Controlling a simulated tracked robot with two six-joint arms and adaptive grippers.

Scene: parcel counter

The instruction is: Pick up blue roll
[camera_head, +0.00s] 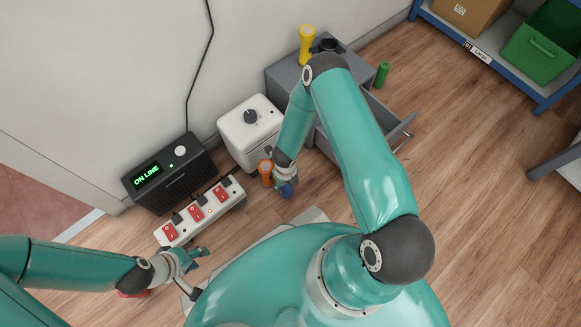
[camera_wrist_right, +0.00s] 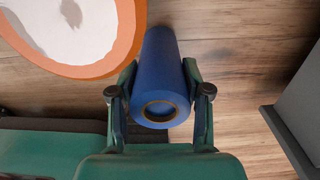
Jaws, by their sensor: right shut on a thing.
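The blue roll (camera_wrist_right: 157,75) is a blue cylinder with a tan-rimmed hollow end facing the wrist camera. My right gripper (camera_wrist_right: 160,108) has one finger on each side of it and is shut on it. In the head view the blue roll (camera_head: 287,190) shows only as a small patch of blue at the right gripper (camera_head: 284,178), partly covered by the fingers. I cannot tell whether it touches the floor. My left gripper (camera_head: 203,270) has its fingers spread, at the lower left near the power strip.
An orange-rimmed container (camera_head: 265,168) stands close left of my right gripper. Behind are a white box with a knob (camera_head: 250,122), a dark ON LINE box (camera_head: 165,175) and a power strip (camera_head: 200,210). A grey drawer unit (camera_head: 290,72) bears a yellow object (camera_head: 306,42); a green cylinder (camera_head: 382,74) stands beyond.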

